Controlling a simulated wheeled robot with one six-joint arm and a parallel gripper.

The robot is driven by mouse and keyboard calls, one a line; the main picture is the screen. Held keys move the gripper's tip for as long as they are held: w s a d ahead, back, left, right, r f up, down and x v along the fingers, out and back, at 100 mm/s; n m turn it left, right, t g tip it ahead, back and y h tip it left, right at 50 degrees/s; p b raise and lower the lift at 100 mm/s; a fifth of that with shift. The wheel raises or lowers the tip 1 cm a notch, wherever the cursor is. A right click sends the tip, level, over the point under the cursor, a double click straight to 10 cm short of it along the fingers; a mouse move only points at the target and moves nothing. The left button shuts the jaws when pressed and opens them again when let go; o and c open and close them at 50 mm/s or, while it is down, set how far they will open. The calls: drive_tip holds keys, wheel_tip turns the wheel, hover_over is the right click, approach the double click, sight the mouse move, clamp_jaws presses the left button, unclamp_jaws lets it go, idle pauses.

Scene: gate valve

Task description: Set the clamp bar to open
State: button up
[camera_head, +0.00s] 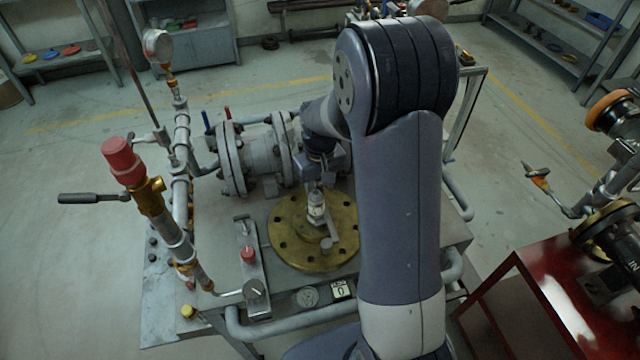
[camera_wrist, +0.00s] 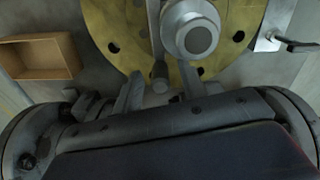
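A round brass flange (camera_head: 285,248) with bolt holes lies on the grey bench. A grey metal post (camera_head: 316,207) stands at its middle, with a short bar (camera_head: 329,236) reaching toward the front; I take this bar for the clamp bar. In the wrist view the post's round top (camera_wrist: 197,36) is near the top, and the bar's rounded end (camera_wrist: 160,74) points toward my gripper. My gripper (camera_wrist: 160,86) is open, its two fingers on either side of the bar's end with gaps showing. In the head view my arm hides part of the flange.
A flanged pipe (camera_head: 262,155) lies behind the brass flange. At left stand upright pipes with a red-capped valve (camera_head: 122,160) and a gauge (camera_head: 158,46). A plate with a red knob (camera_head: 248,254) is left of the flange. A red table (camera_head: 540,300) stands at right.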

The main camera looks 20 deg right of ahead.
drive_tip(key=shift+f, duration=0.25)
clamp_jaws()
idle(0.3)
